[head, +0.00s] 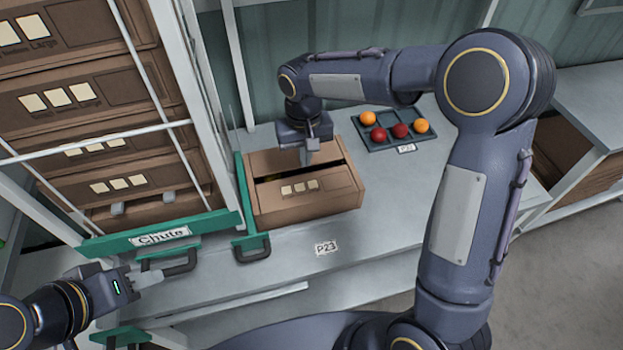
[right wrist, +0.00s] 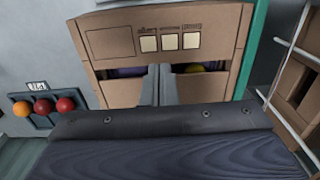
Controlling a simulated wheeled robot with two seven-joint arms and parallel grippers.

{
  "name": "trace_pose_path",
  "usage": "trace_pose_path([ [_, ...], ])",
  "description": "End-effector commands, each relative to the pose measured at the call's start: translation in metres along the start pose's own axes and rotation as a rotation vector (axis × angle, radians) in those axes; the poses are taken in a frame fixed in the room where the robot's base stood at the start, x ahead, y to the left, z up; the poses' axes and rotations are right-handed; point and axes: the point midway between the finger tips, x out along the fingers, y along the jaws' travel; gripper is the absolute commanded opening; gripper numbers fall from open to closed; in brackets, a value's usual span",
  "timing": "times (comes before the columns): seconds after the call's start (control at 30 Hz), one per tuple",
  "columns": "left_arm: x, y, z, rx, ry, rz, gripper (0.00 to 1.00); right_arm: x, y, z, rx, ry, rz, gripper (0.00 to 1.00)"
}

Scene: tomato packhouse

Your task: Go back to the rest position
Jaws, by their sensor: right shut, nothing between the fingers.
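My right gripper (head: 308,152) is above the back part of a brown carton (head: 310,201) on the grey bench. Its fingers are together and empty, and they also show in the right wrist view (right wrist: 157,86). Whether they touch the carton cannot be told. The carton's top has a dark gap, with something yellow inside; it also shows in the right wrist view (right wrist: 115,45). My left gripper (head: 150,278) is at the lower left, just left of a dark handle on the green chute gate (head: 120,243). Its fingers overlap in view, so their opening is unclear.
Stacked brown cartons (head: 95,105) stand in the white-framed chute at left. A dark tray (head: 378,145) with several red and orange tomatoes lies right of the carton. A green stop with a handle (head: 243,190) borders the carton's left side. The bench front near the P23 label (head: 326,248) is clear.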

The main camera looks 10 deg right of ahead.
Motion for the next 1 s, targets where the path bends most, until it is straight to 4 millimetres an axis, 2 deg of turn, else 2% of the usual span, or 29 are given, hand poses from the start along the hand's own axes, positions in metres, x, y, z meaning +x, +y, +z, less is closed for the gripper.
trace_pose_path([
  [0.47, 0.0, 0.0, 0.0, 0.0, 0.0, 0.0, 0.36, 0.0, 0.0, 0.0, 0.0, 0.001, 0.0, 0.0],
  [0.6, 0.0, 0.0, 0.0, 0.0, 0.0, 0.0, 0.36, -0.013, 0.012, 0.01, 0.012, 0.018, -0.023, 0.0],
  [0.67, 0.0, 0.0, 0.0, 0.0, 0.0, 0.0, 0.36, -0.026, 0.023, 0.021, 0.023, 0.037, -0.048, 0.0],
  [0.77, 0.0, 0.0, 0.0, 0.0, 0.0, 0.0, 0.36, -0.049, 0.047, 0.05, 0.045, 0.081, -0.102, 0.0],
  [0.9, 0.0, 0.0, 0.0, 0.0, 0.0, 0.0, 0.36, -0.074, 0.074, 0.102, 0.08, 0.16, -0.183, 0.0],
  [1.0, 0.0, 0.0, 0.0, 0.0, 0.0, 0.0, 0.36, -0.084, 0.087, 0.14, 0.105, 0.225, -0.235, 0.0],
])
